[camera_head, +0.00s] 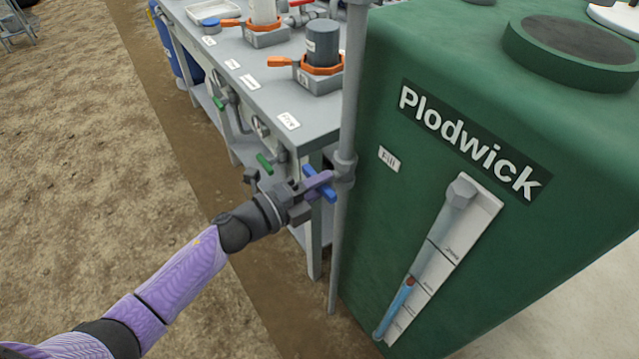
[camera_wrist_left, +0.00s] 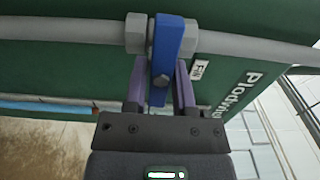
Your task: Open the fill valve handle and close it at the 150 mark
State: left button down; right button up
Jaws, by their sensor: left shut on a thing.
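The fill valve's blue handle (camera_head: 321,190) is on the grey vertical pipe beside the green tank (camera_head: 480,120). It also shows in the left wrist view (camera_wrist_left: 167,45), lying across the pipe (camera_wrist_left: 70,28). My left gripper (camera_head: 317,184) is shut on the handle, with one purple finger on each side of it (camera_wrist_left: 160,85). A "Fill" label (camera_head: 389,158) is on the tank near the valve. The sight gauge (camera_head: 440,260) has blue liquid in its lower part, with a red float (camera_head: 410,281) at the top of it. The scale numbers are too small to read surely. My right gripper is not in view.
A grey bench (camera_head: 262,80) stands left of the tank, carrying orange-handled fittings (camera_head: 300,66) and a white tray (camera_head: 216,11). Green-handled valves (camera_head: 265,163) are under its edge, close to my left gripper. Open dirt ground lies to the left.

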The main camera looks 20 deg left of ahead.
pick_arm(q)
jog(key=shift+f, duration=0.1)
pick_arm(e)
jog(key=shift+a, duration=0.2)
pick_arm(q)
jog(key=c, duration=0.5)
grip_release()
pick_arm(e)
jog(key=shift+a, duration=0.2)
pick_arm(q)
jog(key=p+v, duration=0.2)
jog(key=v, duration=0.8)
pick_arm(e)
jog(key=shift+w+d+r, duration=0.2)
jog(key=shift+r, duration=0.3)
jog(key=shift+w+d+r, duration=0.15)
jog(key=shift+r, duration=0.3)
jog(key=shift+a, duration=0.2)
